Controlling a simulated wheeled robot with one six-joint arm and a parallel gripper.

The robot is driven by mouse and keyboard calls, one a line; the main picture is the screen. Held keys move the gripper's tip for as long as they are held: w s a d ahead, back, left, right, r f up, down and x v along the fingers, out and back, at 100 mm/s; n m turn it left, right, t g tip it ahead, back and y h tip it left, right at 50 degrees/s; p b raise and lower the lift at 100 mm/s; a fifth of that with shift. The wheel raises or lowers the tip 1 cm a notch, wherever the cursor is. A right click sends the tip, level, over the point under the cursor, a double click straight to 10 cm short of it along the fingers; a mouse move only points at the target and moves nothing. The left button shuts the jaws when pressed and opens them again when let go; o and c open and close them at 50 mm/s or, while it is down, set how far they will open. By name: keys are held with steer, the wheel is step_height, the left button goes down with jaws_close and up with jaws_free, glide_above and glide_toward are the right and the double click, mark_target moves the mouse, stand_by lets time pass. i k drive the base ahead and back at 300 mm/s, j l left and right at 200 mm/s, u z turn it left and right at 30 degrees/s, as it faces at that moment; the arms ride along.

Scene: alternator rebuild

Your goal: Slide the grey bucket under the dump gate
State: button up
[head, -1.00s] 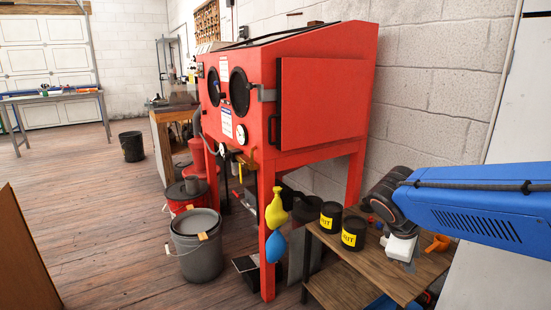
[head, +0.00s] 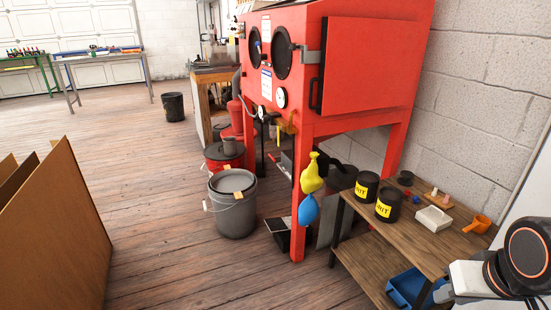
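The grey bucket (head: 234,215) stands upright on the wood floor, just left of the red blasting cabinet's front leg. Its top looks grey and covered or filled, with a small tan tag at the rim and a wire handle at its left side. The red cabinet (head: 365,65) stands on legs against the wall. The dump gate under it cannot be made out clearly; a yellow lever-like part (head: 282,126) shows below the cabinet front. My gripper end (head: 468,280) is at the lower right, beside the bench and far from the bucket. Its fingers are not clear.
A red bucket (head: 221,158) stands behind the grey one. Yellow (head: 312,174) and blue (head: 308,210) bags hang by the front leg. A wooden bench (head: 408,236) holds black grit cans (head: 389,204). Brown panels (head: 75,225) stand at left; floor between is clear.

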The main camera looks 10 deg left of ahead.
mark_target(235, 219)
steer(key=i+j+u, duration=0.35)
steer(key=i+j, duration=0.3)
steer(key=j, duration=0.25)
steer(key=i+j+u, duration=0.3)
steer(key=i+j, duration=0.45)
steer(key=i+j+u, duration=0.35)
steer(key=i+j, duration=0.2)
steer(key=i, duration=0.3)
